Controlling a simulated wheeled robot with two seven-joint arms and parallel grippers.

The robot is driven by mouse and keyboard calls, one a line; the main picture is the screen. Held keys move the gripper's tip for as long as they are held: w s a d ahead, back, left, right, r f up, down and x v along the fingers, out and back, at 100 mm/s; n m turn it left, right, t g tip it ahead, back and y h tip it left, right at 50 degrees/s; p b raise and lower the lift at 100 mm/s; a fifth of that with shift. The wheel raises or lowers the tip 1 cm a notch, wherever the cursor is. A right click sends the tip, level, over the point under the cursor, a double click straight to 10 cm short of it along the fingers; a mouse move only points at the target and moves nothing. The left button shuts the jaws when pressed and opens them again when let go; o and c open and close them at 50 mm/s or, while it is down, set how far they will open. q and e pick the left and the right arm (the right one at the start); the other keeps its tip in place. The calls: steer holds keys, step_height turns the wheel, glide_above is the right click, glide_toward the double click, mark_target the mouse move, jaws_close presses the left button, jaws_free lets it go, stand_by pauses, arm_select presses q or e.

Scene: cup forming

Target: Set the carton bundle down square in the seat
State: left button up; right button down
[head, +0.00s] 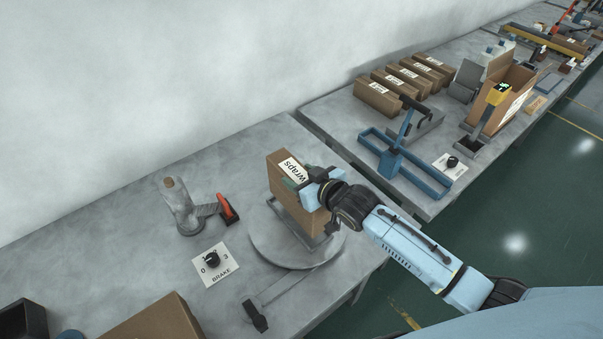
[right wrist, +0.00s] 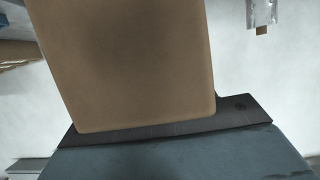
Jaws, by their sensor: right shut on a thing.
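The carton bundle (head: 287,200) is a brown box with a white "wraps" label on its upper part. It stands upright over the seat (head: 296,233), a grey metal frame on a round turntable (head: 266,252). My right gripper (head: 314,184) is shut on the carton bundle near its top right side. In the right wrist view the bundle's brown face (right wrist: 130,60) fills the middle and looks slightly tilted. I cannot tell whether the bundle's bottom touches the seat, and part of it is hidden behind the gripper. My left gripper is not in view.
Left of the turntable stand a grey post (head: 182,208) with an orange-handled part and a brake dial (head: 213,260). A brown box (head: 150,322) lies at the front left. On the bench at right are several cartons (head: 378,97) and a blue frame (head: 400,160).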

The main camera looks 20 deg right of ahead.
steer(key=shift+f+b, duration=1.55)
steer(key=shift+f, duration=1.15)
steer(key=c, duration=0.6)
jaws_free()
steer(key=shift+o, duration=0.8)
steer(key=shift+s+f, duration=0.1)
steer(key=shift+f, duration=0.15)
steer(key=v, duration=1.3)
steer(key=shift+r, duration=0.25)
steer(key=shift+s, duration=0.15)
